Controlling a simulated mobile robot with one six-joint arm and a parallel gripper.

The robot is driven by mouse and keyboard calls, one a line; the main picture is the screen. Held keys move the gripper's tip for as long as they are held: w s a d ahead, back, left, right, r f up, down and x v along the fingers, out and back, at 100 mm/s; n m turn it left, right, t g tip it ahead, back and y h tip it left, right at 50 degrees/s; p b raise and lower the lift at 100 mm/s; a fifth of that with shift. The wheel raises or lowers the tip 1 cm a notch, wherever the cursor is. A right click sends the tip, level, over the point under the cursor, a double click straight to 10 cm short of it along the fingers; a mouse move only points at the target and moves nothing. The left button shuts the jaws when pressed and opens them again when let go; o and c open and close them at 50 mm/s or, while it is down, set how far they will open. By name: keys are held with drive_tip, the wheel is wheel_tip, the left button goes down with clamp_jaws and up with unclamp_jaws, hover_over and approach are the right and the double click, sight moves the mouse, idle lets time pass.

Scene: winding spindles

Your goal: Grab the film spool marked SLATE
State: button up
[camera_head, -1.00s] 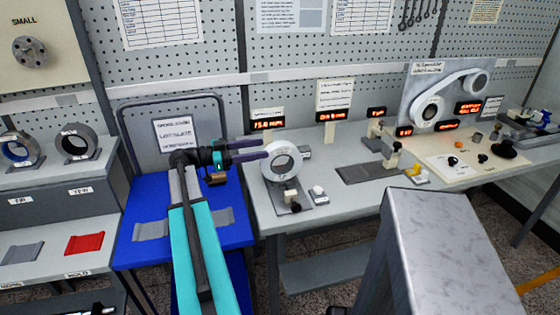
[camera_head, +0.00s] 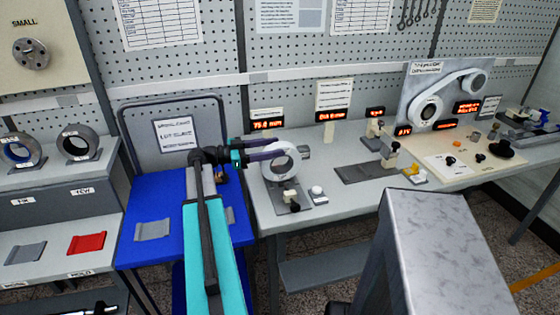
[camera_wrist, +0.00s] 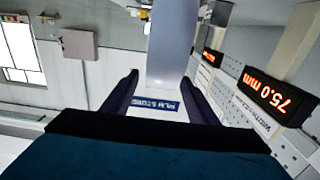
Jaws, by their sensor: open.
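A pale ring-shaped spool (camera_head: 268,170) stands upright on a grey stand on the bench. I cannot read the word SLATE on it. A sign (camera_head: 174,142) at the back of the blue cart seems to read "LOT SLATE". My gripper (camera_head: 287,148) is open, its dark fingers reaching right across the spool's upper part. Contact cannot be told.
The blue cart (camera_head: 135,255) has grey cradles, one partly behind my arm. Two dark ring spools, left (camera_head: 35,150) and right (camera_head: 91,145), stand on the left rack. A display (camera_head: 267,124) reads 75.0 mm behind the spool. A white knob (camera_head: 316,191) is close on the right.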

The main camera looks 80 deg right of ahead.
sight(290, 145)
drive_tip(key=shift+p+x, duration=0.4)
drive_tip(key=shift+x, duration=1.15)
clamp_jaws()
